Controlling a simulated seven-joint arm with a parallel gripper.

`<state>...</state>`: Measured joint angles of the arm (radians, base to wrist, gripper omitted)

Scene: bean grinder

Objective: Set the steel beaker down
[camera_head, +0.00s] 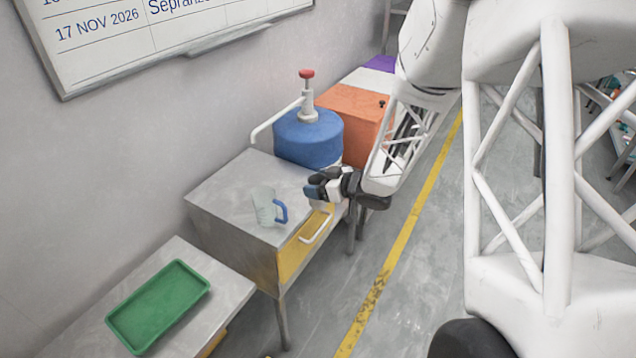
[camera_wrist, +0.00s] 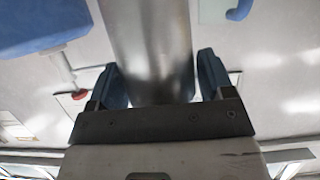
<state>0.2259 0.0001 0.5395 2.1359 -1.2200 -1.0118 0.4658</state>
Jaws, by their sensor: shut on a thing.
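The steel beaker (camera_wrist: 150,50) is a shiny grey cylinder between the blue fingertips of my gripper (camera_wrist: 160,75) in the wrist view. My gripper is shut on it. In the head view my gripper (camera_head: 318,186) is at the right front edge of the grey-topped drawer cabinet (camera_head: 222,190), just in front of the blue grinder. There the beaker is mostly hidden by the gripper, and I cannot tell whether its base touches the top.
A clear mug with a blue handle (camera_head: 266,206) stands on the cabinet top, left of my gripper. The blue grinder (camera_head: 308,140) with a red knob stands behind, beside an orange box (camera_head: 355,112). A green tray (camera_head: 158,305) lies on the nearer table. The cabinet top's left part is clear.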

